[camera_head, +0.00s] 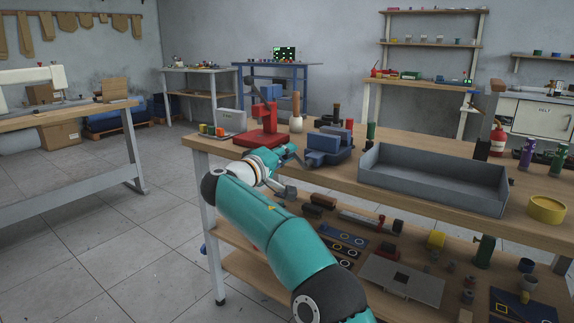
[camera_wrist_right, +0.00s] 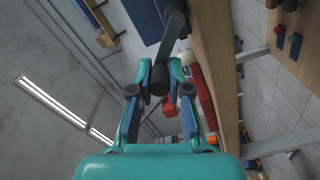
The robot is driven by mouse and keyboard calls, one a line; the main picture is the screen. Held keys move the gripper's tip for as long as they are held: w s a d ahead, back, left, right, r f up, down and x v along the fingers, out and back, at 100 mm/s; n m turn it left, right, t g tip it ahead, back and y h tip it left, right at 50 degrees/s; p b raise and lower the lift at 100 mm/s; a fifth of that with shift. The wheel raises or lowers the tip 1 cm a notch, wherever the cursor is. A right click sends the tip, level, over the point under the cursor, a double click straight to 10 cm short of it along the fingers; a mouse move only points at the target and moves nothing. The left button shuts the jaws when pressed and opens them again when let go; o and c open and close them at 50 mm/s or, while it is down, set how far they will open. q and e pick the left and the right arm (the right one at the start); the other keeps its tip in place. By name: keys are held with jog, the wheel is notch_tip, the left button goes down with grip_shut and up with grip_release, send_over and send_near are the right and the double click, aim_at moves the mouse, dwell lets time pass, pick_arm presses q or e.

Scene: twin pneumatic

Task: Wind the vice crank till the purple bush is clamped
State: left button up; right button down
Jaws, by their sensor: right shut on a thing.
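The blue vice (camera_head: 325,148) stands at the front edge of the wooden bench. Its blue side also shows at the top of the right wrist view (camera_wrist_right: 146,18). My right gripper (camera_head: 284,164) is beside the vice's left side. In the right wrist view, my right gripper (camera_wrist_right: 161,76) is shut on the dark grey crank (camera_wrist_right: 174,32), with the round handle end between its fingers. I cannot make out a purple bush between the vice jaws. A purple cylinder (camera_head: 527,153) stands at the bench's right; I cannot tell if it is the bush. My left gripper is not in view.
A red press (camera_head: 265,126) stands just left of the vice. A grey open tray (camera_head: 432,190) lies to its right. A yellow ring (camera_head: 547,208) is at the right end. The lower shelf (camera_head: 262,272) holds many parts beneath my arm.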

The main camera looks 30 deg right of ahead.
jog(key=m+b, duration=0.1)
jog(key=m, duration=0.1)
jog(key=s+m+b, duration=0.2)
jog(key=m+b, duration=0.1)
jog(key=shift+d+m, duration=0.3)
jog(key=shift+d, duration=0.1)
jog(key=shift+s+d+r+m+b, duration=0.1)
jog(key=shift+s+m+b, duration=0.25)
jog(key=shift+m+b, duration=0.55)
jog(key=shift+s+d+m+b, duration=0.15)
jog(key=shift+s+m+b, duration=0.3)
jog(key=shift+m, duration=0.8)
jog(key=shift+s+d+r+m+b, duration=0.1)
jog(key=shift+s+m+b, duration=0.15)
jog(key=shift+m+b, duration=0.7)
jog(key=c, duration=1.1)
grip_release()
jog(key=shift+d+r, duration=0.1)
jog(key=shift+r, duration=0.05)
jog(key=shift+r, duration=0.1)
